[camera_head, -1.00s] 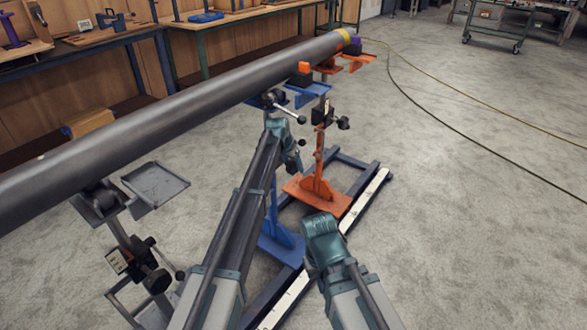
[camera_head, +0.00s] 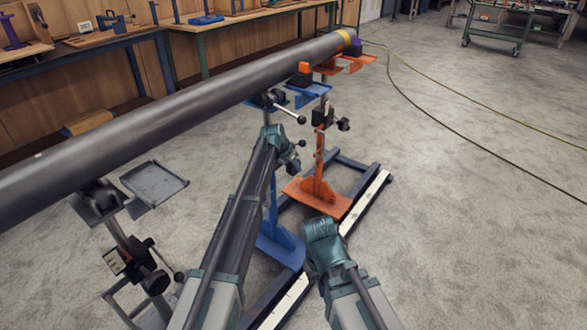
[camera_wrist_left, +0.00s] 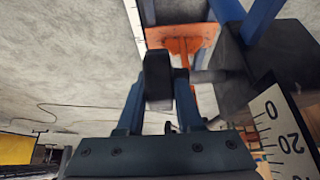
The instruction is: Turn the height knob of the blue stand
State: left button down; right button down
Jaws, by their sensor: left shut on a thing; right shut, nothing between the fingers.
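The blue stand has a blue base plate (camera_head: 282,250) on the floor rail and a blue top bracket (camera_head: 308,90) under the pipe (camera_head: 190,103). My left gripper (camera_head: 292,161) is beside the blue stand's post, below the bracket. In the left wrist view, its two fingers stand on either side of a dark knob (camera_wrist_left: 158,78) and are shut on it.
An orange stand (camera_head: 318,190) stands close behind the blue one. A dark stand with a grey tray (camera_head: 154,184) is at left. A numbered scale (camera_wrist_left: 280,130) is close to the left gripper. Open floor (camera_head: 470,220) lies to the right.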

pick_arm(q)
jog(key=t+b, duration=0.1)
jog(key=t+h+b, duration=0.1)
jog(key=b, duration=0.1)
jog(key=t+h+b, duration=0.1)
jog(key=b, duration=0.1)
jog(key=shift+s+a+f, duration=0.15)
jog(key=shift+s+f, duration=0.1)
jog(key=shift+f, duration=0.1)
jog(key=shift+r+t+h+b, duration=0.2)
jog(key=shift+t+h+b, duration=0.3)
jog(key=shift+t+b, duration=0.4)
pick_arm(e)
notch_tip(320, 180, down, 8)
jog(key=shift+r, duration=0.25)
pick_arm(q)
jog(key=shift+w, duration=0.1)
jog(key=c, duration=0.6)
grip_release()
jog(key=shift+r, duration=0.1)
jog(key=shift+o, duration=0.2)
jog(key=p+v, duration=0.7)
jog(key=v, duration=0.6)
jog(key=shift+s+a+r, duration=0.15)
jog(key=shift+s+r, duration=0.1)
pick_arm(e)
notch_tip(320, 180, up, 7)
jog(key=shift+r, duration=0.15)
